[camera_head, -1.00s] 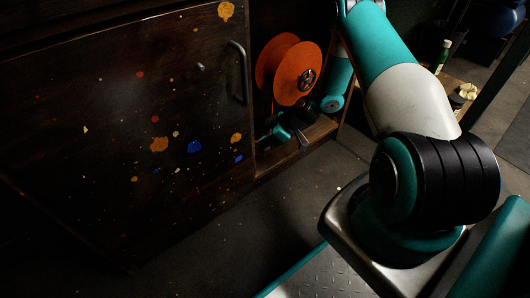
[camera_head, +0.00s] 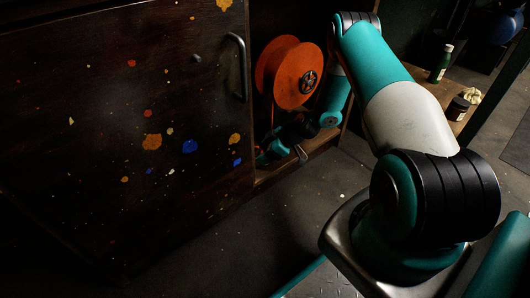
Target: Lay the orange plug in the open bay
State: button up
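A large orange reel (camera_head: 290,72) with a dark hub stands in the open, shadowed bay of a dark wooden cabinet. A thin orange strand (camera_head: 272,116) seems to hang below its left side. I cannot make out an orange plug apart from these. My gripper (camera_head: 301,154) is at the end of my teal arm, low in the bay, below the reel and just above the bay's wooden floor (camera_head: 322,142). It is small and dark in this view. I cannot see whether its fingers are apart or hold anything.
A dark cabinet door (camera_head: 100,215) with paint splashes and a curved handle (camera_head: 237,68) covers the left. A wooden shelf at the right carries a green bottle (camera_head: 440,64) and a dark jar (camera_head: 458,108). The floor (camera_head: 290,210) before the bay is clear.

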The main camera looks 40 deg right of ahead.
jog(key=shift+r, duration=0.3)
jog(key=p+v, duration=0.6)
jog(key=v, duration=0.6)
